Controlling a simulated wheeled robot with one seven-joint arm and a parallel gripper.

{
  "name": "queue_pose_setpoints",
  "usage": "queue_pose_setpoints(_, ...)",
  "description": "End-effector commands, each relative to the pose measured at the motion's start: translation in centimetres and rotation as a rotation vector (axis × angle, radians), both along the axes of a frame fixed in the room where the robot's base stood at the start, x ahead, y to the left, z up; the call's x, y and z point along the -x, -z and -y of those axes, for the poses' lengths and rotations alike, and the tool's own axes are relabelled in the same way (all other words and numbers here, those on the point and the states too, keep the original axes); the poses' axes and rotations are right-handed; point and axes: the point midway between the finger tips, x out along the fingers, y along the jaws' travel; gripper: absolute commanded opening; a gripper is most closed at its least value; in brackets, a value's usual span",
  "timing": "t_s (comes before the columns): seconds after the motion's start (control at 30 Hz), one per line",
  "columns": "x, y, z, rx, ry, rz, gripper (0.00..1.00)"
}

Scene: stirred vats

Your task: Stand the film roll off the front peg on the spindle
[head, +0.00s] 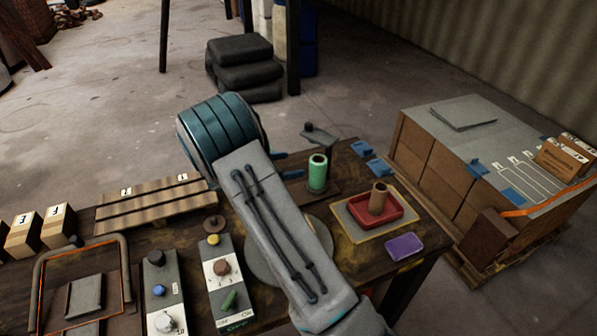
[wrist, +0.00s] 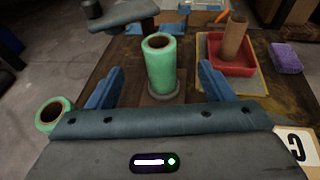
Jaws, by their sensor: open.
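A green film roll (head: 317,172) stands upright on the bench to the right of my gripper in the head view. In the wrist view the green film roll (wrist: 160,66) rises from a round grey base (wrist: 166,97), with a brown core at its top; whether a spindle runs inside is hidden. My gripper (wrist: 160,78) is open, its blue fingers on either side of this roll, apart from it as seen. A second green roll (wrist: 50,113) shows at the lower left, partly hidden by my gripper body. I cannot tell which roll came from the front peg.
A red tray (head: 398,212) with an upright cardboard tube (head: 378,197) sits on a yellow-edged mat (head: 345,228). A purple sponge (head: 404,246) lies near the bench edge. Control boxes (head: 222,270) and a slatted board (head: 150,208) are at the left. Boxes (head: 440,165) stand beyond the right side.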

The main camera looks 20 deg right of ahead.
Motion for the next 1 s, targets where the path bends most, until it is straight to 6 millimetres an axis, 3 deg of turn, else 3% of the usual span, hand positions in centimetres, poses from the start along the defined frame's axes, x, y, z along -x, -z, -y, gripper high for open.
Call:
queue_pose_setpoints(0.17,2.5,-2.1,0.8,-0.115,0.104,0.079,0.75)
queue_pose_setpoints(0.47,11.8,-6.9,1.4,-0.497,0.469,0.364,0.75)
queue_pose_setpoints(0.67,17.9,-9.4,0.0,-0.737,0.718,0.562,0.75)
queue_pose_setpoints(1.0,27.0,-12.4,-4.2,-1.109,1.135,0.883,0.75)
